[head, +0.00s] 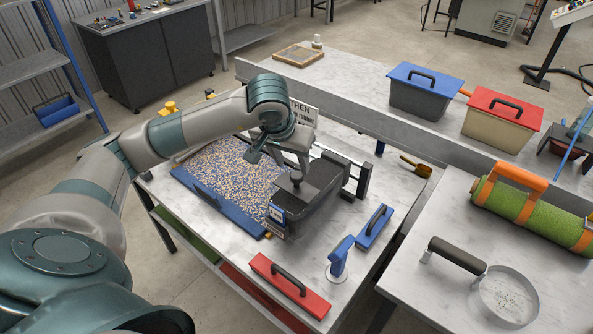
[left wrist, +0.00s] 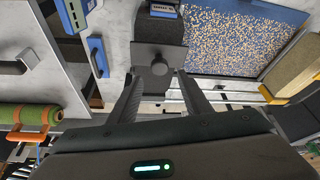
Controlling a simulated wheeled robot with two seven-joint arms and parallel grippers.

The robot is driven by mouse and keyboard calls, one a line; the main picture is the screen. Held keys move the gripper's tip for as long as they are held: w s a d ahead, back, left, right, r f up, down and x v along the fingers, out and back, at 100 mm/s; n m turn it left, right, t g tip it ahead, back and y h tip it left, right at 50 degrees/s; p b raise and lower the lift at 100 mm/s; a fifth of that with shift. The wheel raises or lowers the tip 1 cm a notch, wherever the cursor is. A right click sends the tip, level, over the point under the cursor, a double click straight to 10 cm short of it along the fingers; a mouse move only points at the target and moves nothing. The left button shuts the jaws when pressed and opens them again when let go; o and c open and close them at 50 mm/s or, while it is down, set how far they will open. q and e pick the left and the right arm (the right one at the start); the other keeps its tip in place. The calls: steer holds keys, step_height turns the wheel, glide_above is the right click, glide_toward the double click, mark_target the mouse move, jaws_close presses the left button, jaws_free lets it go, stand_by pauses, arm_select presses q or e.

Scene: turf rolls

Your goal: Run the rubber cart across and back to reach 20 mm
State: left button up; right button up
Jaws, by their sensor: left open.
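The rubber cart (head: 318,187) is a dark grey box with a round knob (head: 296,177) on top and a small blue-framed display, too small to read. It stands at the right end of a shallow blue tray (head: 187,183) spread with tan and blue granules (head: 228,172). My left gripper (head: 290,163) is open just above the knob. In the left wrist view its two fingers (left wrist: 163,98) point toward the dark cart (left wrist: 158,28), one on each side of the knob's line; I cannot tell whether they touch it. My right gripper is out of view.
A green turf roll (head: 530,212) and a round sieve (head: 508,297) are on the right table. Blue-lidded (head: 424,90) and red-lidded (head: 501,118) bins stand behind.

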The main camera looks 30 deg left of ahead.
mark_target(296, 174)
arm_select(q)
steer(key=p+x, duration=0.2)
steer(key=x, duration=0.6)
steer(key=shift+s, duration=0.1)
jaws_close()
